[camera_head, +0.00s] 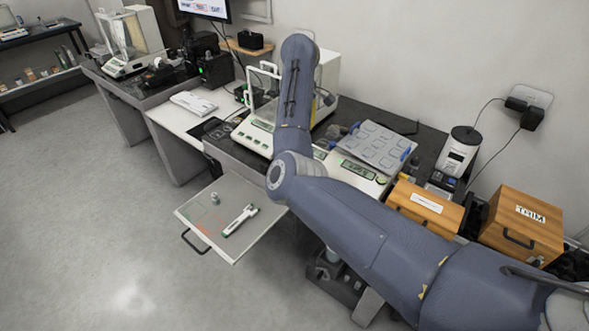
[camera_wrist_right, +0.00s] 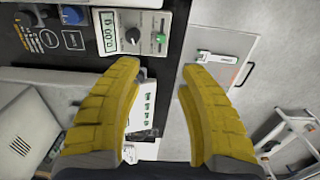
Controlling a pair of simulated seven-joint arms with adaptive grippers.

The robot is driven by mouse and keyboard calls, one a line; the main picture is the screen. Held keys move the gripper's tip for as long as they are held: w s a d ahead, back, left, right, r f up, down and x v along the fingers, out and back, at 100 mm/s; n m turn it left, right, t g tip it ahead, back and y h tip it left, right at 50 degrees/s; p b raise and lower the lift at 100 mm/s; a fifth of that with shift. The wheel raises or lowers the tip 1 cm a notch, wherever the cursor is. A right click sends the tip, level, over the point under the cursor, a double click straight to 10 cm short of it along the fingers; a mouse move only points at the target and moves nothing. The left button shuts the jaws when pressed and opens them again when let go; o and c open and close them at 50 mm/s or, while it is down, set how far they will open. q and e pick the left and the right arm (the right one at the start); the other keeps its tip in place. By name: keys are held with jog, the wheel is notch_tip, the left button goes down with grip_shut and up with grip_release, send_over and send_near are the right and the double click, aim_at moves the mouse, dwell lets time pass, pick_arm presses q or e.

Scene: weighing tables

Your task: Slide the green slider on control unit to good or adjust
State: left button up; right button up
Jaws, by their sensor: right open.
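The control unit (camera_wrist_right: 122,12) is a pale panel at the top of the right wrist view. It carries a 0.00 g display (camera_wrist_right: 109,31), a black knob (camera_wrist_right: 133,36) and the green slider (camera_wrist_right: 160,38) near its right edge. The labels beside the slider are too small to read. My right gripper (camera_wrist_right: 163,75) has yellow fingers, spread apart with nothing between them. The slider lies beyond the fingertips, apart from them. In the head view my right arm covers the middle of the table, and its fingers cannot be made out. My left gripper is in neither view.
An open drawer (camera_head: 190,214) holds a white pipette (camera_head: 240,220) and a small metal weight (camera_head: 214,198). The floor at left is clear.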

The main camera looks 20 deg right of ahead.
notch_tip(320, 180, down, 17)
jog(key=shift+a+f, duration=0.1)
jog(key=shift+f, duration=0.1)
dwell(0.5)
jog(key=shift+o, duration=0.3)
grip_shut()
jog(key=shift+s, duration=0.1)
